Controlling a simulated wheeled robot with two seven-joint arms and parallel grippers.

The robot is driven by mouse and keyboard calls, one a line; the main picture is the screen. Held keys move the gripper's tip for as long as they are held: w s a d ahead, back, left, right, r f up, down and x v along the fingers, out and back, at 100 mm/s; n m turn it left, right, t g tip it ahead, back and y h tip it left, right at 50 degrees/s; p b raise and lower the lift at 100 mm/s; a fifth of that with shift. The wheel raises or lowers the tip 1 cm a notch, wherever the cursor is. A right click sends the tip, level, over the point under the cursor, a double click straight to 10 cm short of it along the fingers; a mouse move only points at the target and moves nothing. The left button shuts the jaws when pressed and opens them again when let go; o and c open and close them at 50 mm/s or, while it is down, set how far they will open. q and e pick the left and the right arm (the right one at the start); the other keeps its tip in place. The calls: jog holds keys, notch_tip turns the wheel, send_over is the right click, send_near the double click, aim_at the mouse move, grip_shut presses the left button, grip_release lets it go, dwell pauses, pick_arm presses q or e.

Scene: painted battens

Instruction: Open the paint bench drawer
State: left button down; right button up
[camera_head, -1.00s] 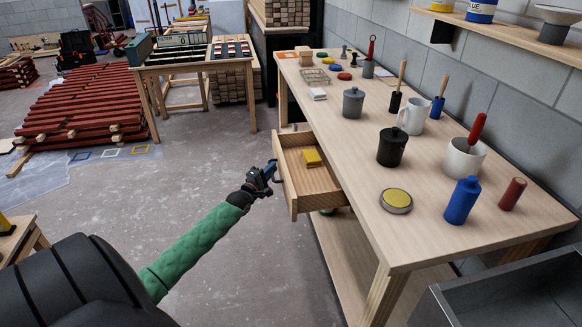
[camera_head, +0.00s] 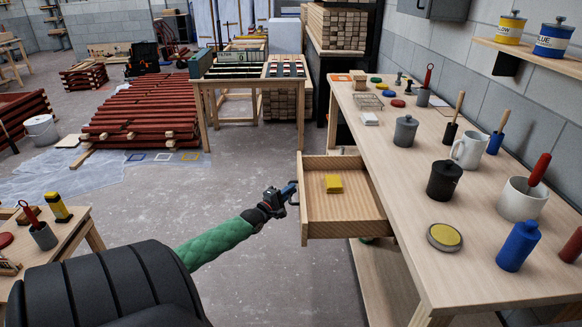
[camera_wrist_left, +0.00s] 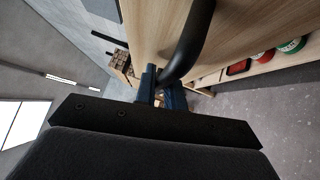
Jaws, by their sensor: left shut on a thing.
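The paint bench (camera_head: 400,135) runs along the right side in the head view. Its wooden drawer (camera_head: 345,211) stands well out of the bench, with a yellow block (camera_head: 333,184) lying inside. My left gripper (camera_head: 290,190) is at the drawer's front, shut on the drawer handle (camera_head: 293,197). In the left wrist view the dark curved handle (camera_wrist_left: 188,45) runs between the blue fingers (camera_wrist_left: 160,90), with the wooden drawer front (camera_wrist_left: 145,25) close behind. The fingertips are partly hidden by the handle. My right gripper is not in view.
Pots, brushes, a white mug (camera_head: 468,149) and a blue bottle (camera_head: 517,246) stand on the bench top. A small table (camera_head: 75,222) is at the left. Stacked red battens (camera_head: 140,110) lie further back. The floor left of the drawer is clear.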

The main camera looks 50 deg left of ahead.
pick_arm(q)
jog(key=c, duration=1.8)
grip_release()
jog(key=shift+o, duration=0.2)
